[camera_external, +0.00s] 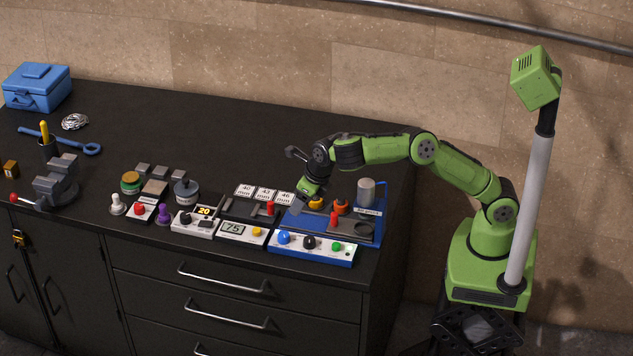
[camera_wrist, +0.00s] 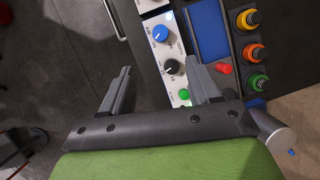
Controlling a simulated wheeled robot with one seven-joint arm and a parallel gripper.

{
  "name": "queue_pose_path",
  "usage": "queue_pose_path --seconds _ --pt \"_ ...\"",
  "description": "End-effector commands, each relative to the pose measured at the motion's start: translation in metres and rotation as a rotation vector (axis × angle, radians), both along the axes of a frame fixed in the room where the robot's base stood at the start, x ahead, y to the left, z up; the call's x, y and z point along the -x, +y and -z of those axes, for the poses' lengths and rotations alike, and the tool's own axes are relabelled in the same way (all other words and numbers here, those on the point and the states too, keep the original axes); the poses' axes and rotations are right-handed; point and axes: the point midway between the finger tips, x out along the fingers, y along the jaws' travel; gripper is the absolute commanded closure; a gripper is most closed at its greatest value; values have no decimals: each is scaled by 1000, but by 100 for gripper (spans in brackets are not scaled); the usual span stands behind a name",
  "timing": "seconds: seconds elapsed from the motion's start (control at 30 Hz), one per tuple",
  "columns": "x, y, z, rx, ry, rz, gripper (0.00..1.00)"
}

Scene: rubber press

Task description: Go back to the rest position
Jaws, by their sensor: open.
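My gripper (camera_wrist: 160,88) is open in the wrist view, with its two grey fingers apart and nothing between them. In the external view my green and black arm reaches left from its base at the right. The gripper end (camera_external: 300,192) hangs above the left part of the blue press station (camera_external: 292,222), and the exact gap below it cannot be told. The station's front panel (camera_external: 312,250) carries blue, black and green knobs. In the wrist view the blue knob (camera_wrist: 160,33) and black knob (camera_wrist: 174,67) show beyond the fingers.
Left of the station are a display unit reading 75 (camera_external: 240,232), a unit reading 20 (camera_external: 198,222), a purple knob (camera_external: 163,214) and a vise (camera_external: 58,185). A grey cylinder (camera_external: 366,192) stands at the station's back right. A blue toolbox (camera_external: 38,86) sits far left. The back worktop is mostly clear.

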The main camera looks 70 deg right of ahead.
Motion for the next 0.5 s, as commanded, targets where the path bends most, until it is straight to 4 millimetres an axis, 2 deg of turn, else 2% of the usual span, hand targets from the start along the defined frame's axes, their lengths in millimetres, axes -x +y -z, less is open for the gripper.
queue_pose_path --seconds 0.4,0.47,0.5 --pt "1 0 -1 0 0 -1 39" --pt "1 -1 -6 12 -5 -26 39" --pt "2 -4 -15 37 -12 -81 39"
